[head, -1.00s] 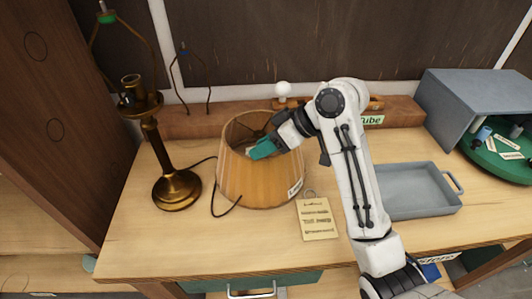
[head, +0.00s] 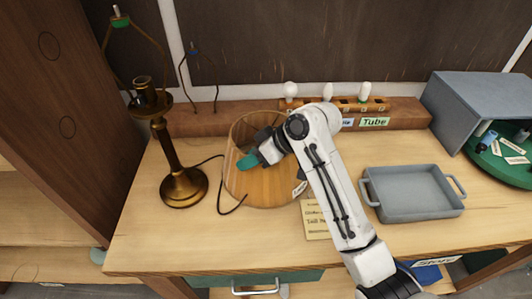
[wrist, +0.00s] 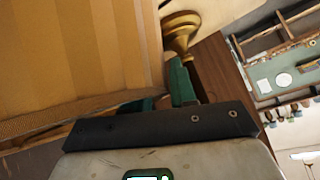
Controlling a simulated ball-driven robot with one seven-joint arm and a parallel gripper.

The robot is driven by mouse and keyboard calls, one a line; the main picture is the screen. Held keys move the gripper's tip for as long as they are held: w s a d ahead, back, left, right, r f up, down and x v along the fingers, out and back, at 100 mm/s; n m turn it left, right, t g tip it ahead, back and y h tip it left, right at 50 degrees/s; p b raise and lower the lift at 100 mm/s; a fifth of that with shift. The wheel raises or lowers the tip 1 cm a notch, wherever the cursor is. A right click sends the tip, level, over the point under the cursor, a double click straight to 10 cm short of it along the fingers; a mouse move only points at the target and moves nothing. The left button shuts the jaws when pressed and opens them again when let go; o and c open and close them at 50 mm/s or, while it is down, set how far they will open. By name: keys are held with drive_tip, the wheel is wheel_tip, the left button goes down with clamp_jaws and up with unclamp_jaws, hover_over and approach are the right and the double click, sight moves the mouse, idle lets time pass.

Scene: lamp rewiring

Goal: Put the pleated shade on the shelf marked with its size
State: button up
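The tan pleated shade (head: 262,187) stands on the wooden bench right of a brass lamp (head: 183,187). It has a small white label on its lower right side. My gripper (head: 247,162), with teal fingertips, is at the shade's upper front rim, and my arm covers the shade's right part. In the wrist view the striped shade wall (wrist: 70,50) fills the left, close against the green fingers (wrist: 165,95); one finger is partly hidden by it. I cannot tell whether the fingers are closed on the rim. No size-marked shelf is clearly readable.
A grey tray (head: 412,212) lies to the right, below a wooden rail (head: 400,112) with bulbs and a "Tube" label. A tan tag (head: 316,222) lies partly under my arm. A cord runs beside the shade.

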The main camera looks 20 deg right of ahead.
clamp_jaws()
idle(1.2)
